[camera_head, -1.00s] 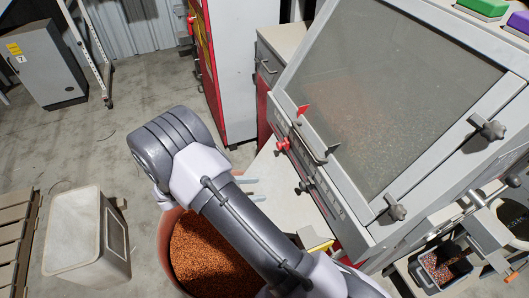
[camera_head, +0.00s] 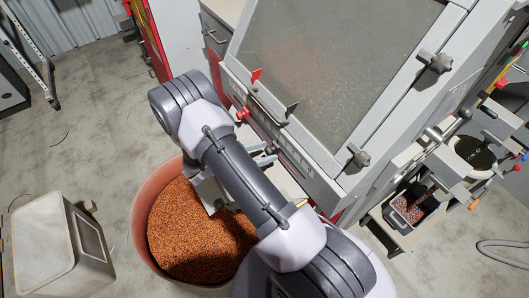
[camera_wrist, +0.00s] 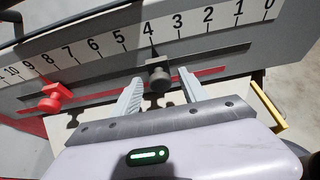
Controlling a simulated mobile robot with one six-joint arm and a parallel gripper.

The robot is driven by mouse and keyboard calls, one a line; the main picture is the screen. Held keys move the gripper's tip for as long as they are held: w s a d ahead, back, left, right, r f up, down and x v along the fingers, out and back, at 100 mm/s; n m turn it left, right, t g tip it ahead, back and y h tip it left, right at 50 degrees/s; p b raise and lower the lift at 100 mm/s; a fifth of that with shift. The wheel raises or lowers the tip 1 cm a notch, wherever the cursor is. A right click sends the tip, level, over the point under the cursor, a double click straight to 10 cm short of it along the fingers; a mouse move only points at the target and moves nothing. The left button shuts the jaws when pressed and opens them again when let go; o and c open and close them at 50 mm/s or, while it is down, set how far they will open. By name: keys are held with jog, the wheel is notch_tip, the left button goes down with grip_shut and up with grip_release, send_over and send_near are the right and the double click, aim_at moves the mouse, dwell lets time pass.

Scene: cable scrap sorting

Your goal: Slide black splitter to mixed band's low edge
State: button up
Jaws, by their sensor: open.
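The black splitter's knob (camera_wrist: 158,77) sits in a slot below a numbered scale (camera_wrist: 147,30) in the wrist view. Its black pointer stands near 4. My gripper (camera_wrist: 161,84) is open, with one finger on each side of the knob; I cannot tell whether they touch it. In the head view the black splitter's flag (camera_head: 291,109) stands at the window's lower edge, and my gripper (camera_head: 264,159) is at the panel below. The material behind the window (camera_head: 320,75) is hazy, so I cannot make out the mixed band's edges.
A red splitter knob (camera_wrist: 50,98) sits to the left, its pointer between 9 and 8. A round bin (camera_head: 150,215) of copper-coloured granules stands under my arm. A grey bin (camera_head: 60,245) is at lower left. A yellow-edged part (camera_wrist: 270,104) lies right of my fingers.

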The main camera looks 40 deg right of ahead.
grip_shut()
dwell(1.4)
